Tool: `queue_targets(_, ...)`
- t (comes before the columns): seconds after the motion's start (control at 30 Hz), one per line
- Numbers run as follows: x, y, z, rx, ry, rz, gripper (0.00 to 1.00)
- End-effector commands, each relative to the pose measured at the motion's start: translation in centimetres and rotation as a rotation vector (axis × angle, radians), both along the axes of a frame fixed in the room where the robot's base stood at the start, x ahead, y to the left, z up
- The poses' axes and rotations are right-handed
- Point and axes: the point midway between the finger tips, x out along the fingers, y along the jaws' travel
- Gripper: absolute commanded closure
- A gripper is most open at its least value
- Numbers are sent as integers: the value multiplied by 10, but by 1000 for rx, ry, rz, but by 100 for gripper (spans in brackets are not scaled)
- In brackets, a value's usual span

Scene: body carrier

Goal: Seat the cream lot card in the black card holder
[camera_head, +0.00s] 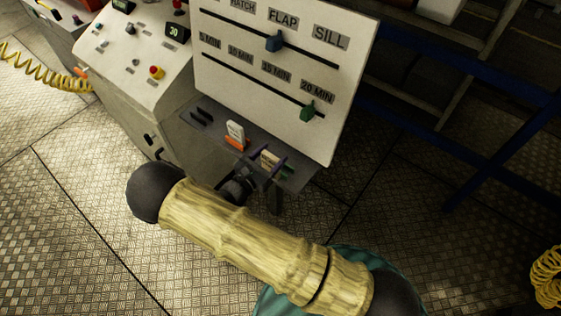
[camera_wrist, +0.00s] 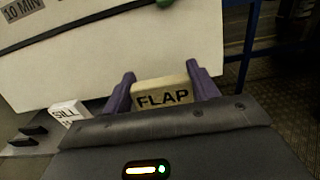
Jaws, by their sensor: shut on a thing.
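My gripper (camera_head: 266,160) has its purple fingers shut on a cream card (camera_head: 270,157) above the grey shelf. In the wrist view the cream card (camera_wrist: 162,95) reads FLAP and sits upright between the fingertips (camera_wrist: 161,83); its lower part is hidden by my gripper body. Two short black bars (camera_head: 201,117) at the shelf's left end look like the black card holder, with no card in them. They also show in the wrist view (camera_wrist: 27,135), left of my gripper. I cannot tell whether the card's bottom is clear of the shelf.
A white card (camera_head: 235,129) in an orange holder (camera_head: 236,144) stands between the black bars and my gripper; it reads SILL in the wrist view (camera_wrist: 68,112). A green piece (camera_head: 288,174) shows by my right finger. The sloped slider board (camera_head: 290,90) rises behind the shelf (camera_head: 295,184).

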Motion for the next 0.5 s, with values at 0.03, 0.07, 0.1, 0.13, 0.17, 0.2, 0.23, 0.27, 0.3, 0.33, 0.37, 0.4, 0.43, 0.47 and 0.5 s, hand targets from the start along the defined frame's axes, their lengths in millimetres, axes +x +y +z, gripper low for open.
queue_targets(0.03,-3,2,0,0,0,1,66)
queue_targets(0.07,-4,3,0,0,0,1,66)
queue_targets(0.1,-6,5,0,0,0,1,66)
queue_targets(0.13,-8,6,0,0,0,1,66)
queue_targets(0.17,-9,8,0,1,-1,2,66)
queue_targets(0.2,-11,9,0,1,-1,1,66)
queue_targets(0.23,-13,10,0,1,-1,1,66)
queue_targets(0.27,-14,11,0,1,-1,1,66)
queue_targets(0.3,-16,13,0,1,-1,1,66)
queue_targets(0.33,-18,14,0,1,-1,1,66)
queue_targets(0.37,-19,15,0,0,0,1,66)
queue_targets(0.4,-21,17,0,0,0,1,66)
queue_targets(0.43,-23,18,0,0,0,1,66)
queue_targets(0.47,-25,19,0,0,0,1,66)
queue_targets(0.5,-27,21,0,0,0,1,66)
